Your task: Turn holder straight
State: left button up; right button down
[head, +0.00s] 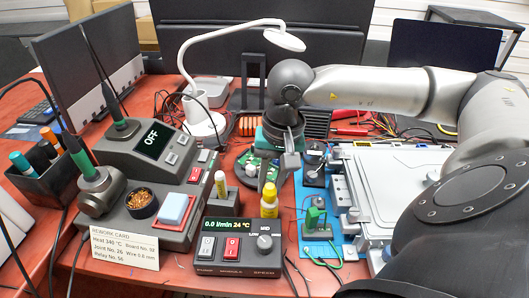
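My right arm comes in from the right, and its gripper (276,178) points down over the middle of the bench. Its two fingers stand apart with a gap between them, and I see nothing held. A small green holder-like block (315,218) stands on the blue mat (345,250), below and right of the gripper and apart from it. I cannot tell for sure that this is the task's holder, or how far it is turned. My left gripper is not in view.
A pump unit (238,262) reading 0.0 l/min and 24 °C stands front centre, with a yellow bottle (269,203) behind it. A rework station (150,143) showing OFF is at left. A white lamp (205,112) arches behind. A silver case (392,180) lies right.

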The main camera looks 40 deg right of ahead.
jog(key=shift+s+d+n+b, duration=0.25)
jog(key=shift+d+n, duration=0.15)
jog(key=shift+n, duration=0.25)
jog(key=shift+s+d+n+b, duration=0.1)
jog(key=shift+d+n+b, duration=0.25)
jog(key=shift+n, duration=0.3)
jog(key=shift+s+d+n+g+b, duration=0.2)
jog(key=shift+d+n+g+b, duration=0.1)
jog(key=shift+d+n, duration=0.9)
jog(key=shift+n, duration=0.3)
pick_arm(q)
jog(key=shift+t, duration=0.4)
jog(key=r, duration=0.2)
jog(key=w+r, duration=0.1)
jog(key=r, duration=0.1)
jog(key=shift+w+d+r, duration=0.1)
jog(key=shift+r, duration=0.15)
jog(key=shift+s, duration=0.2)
pick_arm(e)
jog(key=shift+d, duration=0.1)
jog(key=c, duration=1)
grip_release()
